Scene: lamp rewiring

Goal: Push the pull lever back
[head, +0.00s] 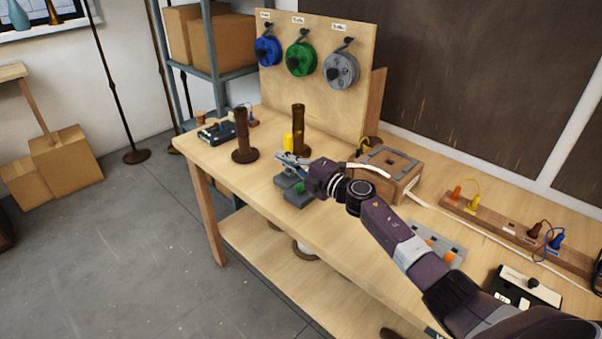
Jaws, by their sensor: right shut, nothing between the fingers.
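My right gripper (285,159) reaches in from the lower right over the front part of the bench. Its fingers are shut and hold nothing. Just below it sits a small grey device (298,198) with a green part on top, near the front edge of the bench. The gripper and wrist cover part of this device. I cannot clearly make out the pull lever; it may be hidden behind the gripper. I cannot tell whether the fingers touch anything. My left gripper is not in view.
Two brown posts (244,140) stand left of and behind the gripper, with a yellow cylinder (288,142) close by. A wooden box (402,172) with a white cable stands to the right. Wire spools (341,70) hang on the upright board. The bench's front left is clear.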

